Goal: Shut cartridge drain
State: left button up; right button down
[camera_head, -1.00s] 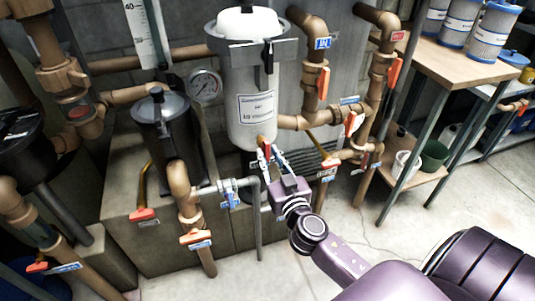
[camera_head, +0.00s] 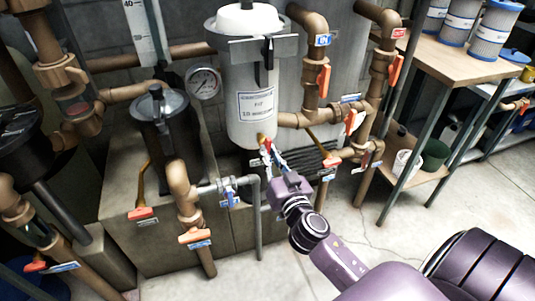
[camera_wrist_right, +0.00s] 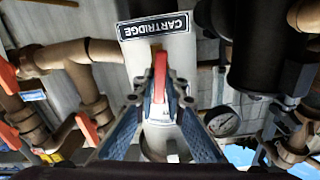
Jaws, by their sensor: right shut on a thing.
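The cartridge drain's red-orange lever (camera_head: 265,144) is at the bottom of the pale filter vessel (camera_head: 249,112). My right gripper (camera_head: 272,153) is closed on the lever, with its blue fingers pointing up toward the vessel. In the right wrist view the red lever (camera_wrist_right: 160,76) stands between the fingertips of the right gripper (camera_wrist_right: 161,92). A black label reading CARTRIDGE (camera_wrist_right: 154,26) shows upside down beyond it. The fingers hide part of the lever and the valve body. The left gripper is not in view.
Brown pipes with orange levers (camera_head: 323,80) run right of the vessel. A wooden workbench (camera_head: 470,62) stands right. The floor ahead is clear.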

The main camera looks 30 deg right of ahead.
jog(key=m+p, duration=0.4)
jog(key=m, duration=1.2)
jog(key=c, duration=1.9)
grip_release()
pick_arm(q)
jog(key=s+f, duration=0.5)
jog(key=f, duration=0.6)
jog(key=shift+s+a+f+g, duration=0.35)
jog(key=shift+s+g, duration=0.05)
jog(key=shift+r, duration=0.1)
pick_arm(e)
jog(key=shift+s, duration=0.1)
